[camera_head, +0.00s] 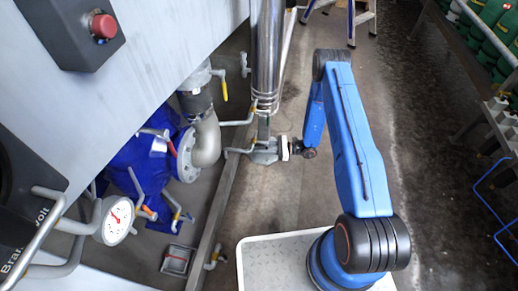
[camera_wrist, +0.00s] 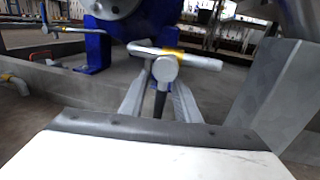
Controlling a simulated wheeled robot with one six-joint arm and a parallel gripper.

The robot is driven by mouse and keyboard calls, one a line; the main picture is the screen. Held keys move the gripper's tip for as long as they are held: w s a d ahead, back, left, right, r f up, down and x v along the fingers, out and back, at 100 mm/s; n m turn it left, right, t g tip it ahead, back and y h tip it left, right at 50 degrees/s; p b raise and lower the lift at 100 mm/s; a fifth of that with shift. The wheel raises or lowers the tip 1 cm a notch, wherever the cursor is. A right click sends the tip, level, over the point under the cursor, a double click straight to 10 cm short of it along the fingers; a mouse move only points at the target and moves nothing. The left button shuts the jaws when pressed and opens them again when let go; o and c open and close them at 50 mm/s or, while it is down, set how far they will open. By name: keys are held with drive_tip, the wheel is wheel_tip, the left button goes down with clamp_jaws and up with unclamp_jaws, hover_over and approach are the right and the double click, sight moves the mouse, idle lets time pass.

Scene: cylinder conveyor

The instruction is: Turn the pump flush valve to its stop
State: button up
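The pump flush valve's handle shows in the wrist view (camera_wrist: 200,62) as a pale bar with a yellow band and a round hub, with a dark stem below. My gripper's (camera_wrist: 163,84) two grey fingers stand apart, one on each side of the hub and stem. Whether they touch it is not clear. In the head view my gripper (camera_head: 262,152) is at the foot of the steel column, beside a handle with a yellow part (camera_head: 238,151). The fingertips are small there and the valve body is partly hidden by them.
A blue pump (camera_head: 140,165) with a grey pipe elbow (camera_head: 206,140) stands to the left. Another yellow-marked lever (camera_head: 238,122) sits just above my gripper. The steel column (camera_head: 266,50) rises close by. A grey rail (camera_head: 215,215) runs along the floor.

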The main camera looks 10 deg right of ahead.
drive_tip(key=shift+c, duration=0.2)
clamp_jaws()
drive_tip(key=shift+s+a+r+m+y, duration=0.15)
drive_tip(key=shift+s+m, duration=0.1)
drive_tip(key=shift+m, duration=0.5)
drive_tip(key=shift+s+r+m+y, duration=0.15)
drive_tip(key=shift+s+m, duration=0.1)
drive_tip(key=shift+m, duration=0.5)
drive_tip(key=shift+f, duration=0.1)
drive_tip(key=shift+o, duration=0.2)
unclamp_jaws()
drive_tip(key=s+d+f, duration=0.1)
drive_tip(key=s+d, duration=0.1)
drive_tip(key=d, duration=1.5)
drive_tip(key=shift+d, duration=0.15)
drive_tip(key=shift+s, duration=0.1)
